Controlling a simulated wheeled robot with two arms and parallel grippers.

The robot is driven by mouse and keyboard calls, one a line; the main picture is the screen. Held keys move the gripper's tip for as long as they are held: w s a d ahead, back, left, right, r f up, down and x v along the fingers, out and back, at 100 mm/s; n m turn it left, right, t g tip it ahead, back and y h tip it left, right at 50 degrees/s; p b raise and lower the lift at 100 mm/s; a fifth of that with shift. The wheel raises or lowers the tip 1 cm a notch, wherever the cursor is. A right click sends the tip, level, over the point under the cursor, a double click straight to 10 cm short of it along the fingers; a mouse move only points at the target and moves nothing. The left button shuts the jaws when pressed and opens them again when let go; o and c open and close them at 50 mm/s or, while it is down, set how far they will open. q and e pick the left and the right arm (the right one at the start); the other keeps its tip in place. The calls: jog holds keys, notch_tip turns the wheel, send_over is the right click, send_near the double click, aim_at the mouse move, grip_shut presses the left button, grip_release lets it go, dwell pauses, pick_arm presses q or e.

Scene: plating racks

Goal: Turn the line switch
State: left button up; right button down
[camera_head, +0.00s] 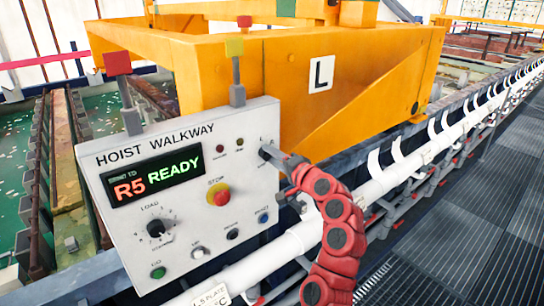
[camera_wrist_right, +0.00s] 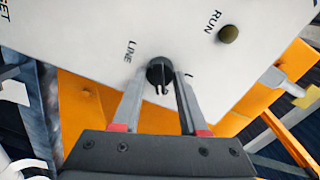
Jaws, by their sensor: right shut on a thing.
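The line switch is a small black rotary knob (camera_wrist_right: 158,70) on the white control panel (camera_head: 110,215), beside the printed word LINE in the right wrist view. My right gripper (camera_wrist_right: 161,82) has its two grey fingers on either side of this knob, shut on it. In the head view my right gripper (camera_head: 273,153) reaches the upper right part of the panel from the right, and its fingers hide most of the knob. The display (camera_head: 152,177) reads "R5 READY". My left gripper is not in view.
The panel also carries a red stop button (camera_head: 221,195), a load dial (camera_head: 157,228) and several small buttons. An orange frame (camera_head: 345,110) stands behind it. White pipes (camera_head: 390,178) run along the right, beside a dark grated walkway (camera_head: 470,200).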

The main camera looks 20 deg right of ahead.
jog(key=shift+c, duration=2.2)
grip_release()
jog(key=shift+s, duration=0.1)
jog(key=b+v, duration=0.3)
jog(key=v, duration=1.4)
jog(key=shift+d, duration=0.15)
